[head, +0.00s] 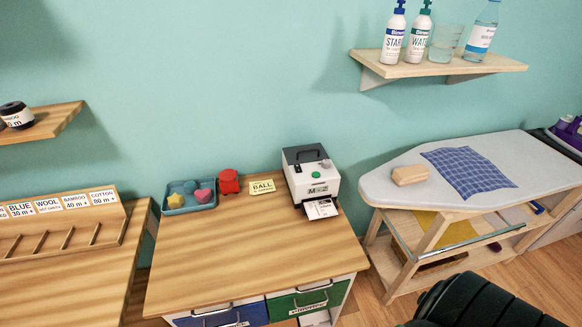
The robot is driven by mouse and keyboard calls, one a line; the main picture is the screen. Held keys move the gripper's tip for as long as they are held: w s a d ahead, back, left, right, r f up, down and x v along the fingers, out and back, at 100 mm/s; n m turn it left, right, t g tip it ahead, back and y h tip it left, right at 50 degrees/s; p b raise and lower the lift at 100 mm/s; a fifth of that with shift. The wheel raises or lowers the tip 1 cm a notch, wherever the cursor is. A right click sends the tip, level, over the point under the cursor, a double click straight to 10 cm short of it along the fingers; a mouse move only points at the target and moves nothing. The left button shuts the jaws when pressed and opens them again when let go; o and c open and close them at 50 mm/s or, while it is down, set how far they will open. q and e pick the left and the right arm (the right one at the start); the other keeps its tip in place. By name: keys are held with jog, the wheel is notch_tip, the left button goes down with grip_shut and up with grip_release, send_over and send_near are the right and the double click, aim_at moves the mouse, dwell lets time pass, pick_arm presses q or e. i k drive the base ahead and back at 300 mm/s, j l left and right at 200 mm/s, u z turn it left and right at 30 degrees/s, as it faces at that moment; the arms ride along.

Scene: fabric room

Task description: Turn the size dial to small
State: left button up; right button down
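A white machine with a dark top (312,180) stands at the back right of the middle wooden desk. It has a dark handle on top and a label with a large "M" (318,189) on its front. A small green button (315,174) and a grey knob (326,164) show on its upper face. Which of these is the size dial, and its exact setting, are too small to tell. A printed white card (321,208) sticks out at the machine's foot. Neither of my grippers is in view.
On the desk (250,247) are a blue tray (175,208) of small coloured shapes, a red object (229,181) and a yellow "BALL" card (262,187). The desk's front is clear. An ironing board (400,188) stands right; a bottle shelf (435,68) hangs above. A black ribbed part of mine fills the lower right.

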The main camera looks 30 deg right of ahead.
aim_at(326, 164)
jog(key=z, duration=1.35)
jog(key=k+l, duration=0.15)
